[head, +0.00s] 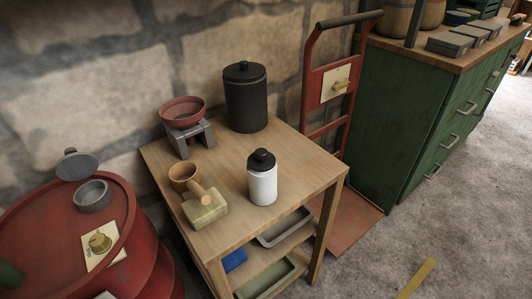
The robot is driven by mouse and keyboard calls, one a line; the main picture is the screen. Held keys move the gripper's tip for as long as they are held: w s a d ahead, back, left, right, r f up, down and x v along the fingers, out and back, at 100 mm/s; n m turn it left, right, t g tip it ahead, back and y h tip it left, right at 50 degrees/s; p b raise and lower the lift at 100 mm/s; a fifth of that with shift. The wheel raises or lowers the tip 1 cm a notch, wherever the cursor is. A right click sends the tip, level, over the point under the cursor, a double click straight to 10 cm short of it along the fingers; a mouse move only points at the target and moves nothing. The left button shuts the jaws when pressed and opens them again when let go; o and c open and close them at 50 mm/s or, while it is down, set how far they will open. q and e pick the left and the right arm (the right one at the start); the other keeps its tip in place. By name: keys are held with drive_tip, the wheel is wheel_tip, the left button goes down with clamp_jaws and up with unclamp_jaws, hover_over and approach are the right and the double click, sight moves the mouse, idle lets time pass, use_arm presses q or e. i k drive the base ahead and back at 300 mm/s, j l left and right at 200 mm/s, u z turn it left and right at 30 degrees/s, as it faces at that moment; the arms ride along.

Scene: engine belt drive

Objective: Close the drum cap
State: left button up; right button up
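A red drum (45,235) stands at the lower left in the head view, cut off by the picture edge. A round grey metal collar (92,200) rises from its top. A round grey cap (77,166) with a small knob stands tilted up behind the collar, so the opening is uncovered. Whether a hinge joins cap and collar is too small to tell. Neither of my grippers is in view.
A red hand truck (333,85) stands behind.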

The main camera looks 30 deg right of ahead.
sight(75, 165)
drive_tip(key=k+z, duration=0.35)
drive_tip(key=k+j+z, duration=0.1)
drive_tip(key=z, duration=0.25)
drive_tip(key=k, duration=0.05)
